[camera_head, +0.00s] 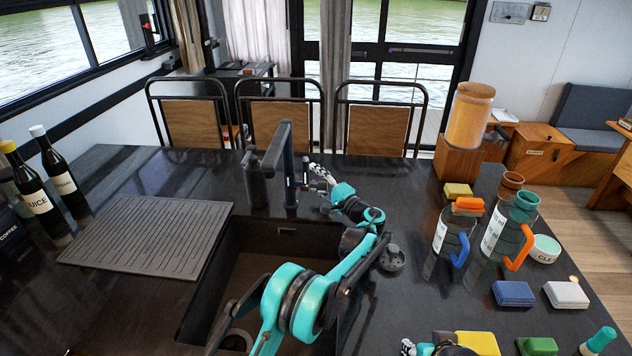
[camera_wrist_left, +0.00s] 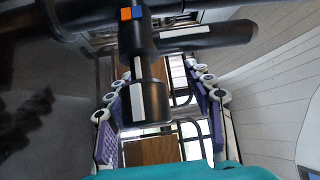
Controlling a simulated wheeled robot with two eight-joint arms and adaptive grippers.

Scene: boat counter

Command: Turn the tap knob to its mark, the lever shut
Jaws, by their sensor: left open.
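The black tap (camera_head: 288,150) stands at the back edge of the sink, its tall post and bent spout showing. In the left wrist view, a dark round knob (camera_wrist_left: 147,92) with a white stripe points toward the camera. Above it are an orange and a blue mark (camera_wrist_left: 131,14) and a dark bar with a white stripe (camera_wrist_left: 185,32). My left gripper (camera_head: 319,177) is just right of the tap post. Its purple-padded fingers (camera_wrist_left: 160,118) are open, one on each side of the knob; contact cannot be told. My right gripper (camera_head: 410,347) shows only partly at the bottom edge.
The sink (camera_head: 240,285) lies under my left arm, with a ridged drainboard (camera_head: 150,235) and bottles (camera_head: 38,200) to its left. Jugs (camera_head: 505,240), sponges (camera_head: 513,293) and a dispenser (camera_head: 470,115) crowd the right. Chairs (camera_head: 280,120) stand behind the counter.

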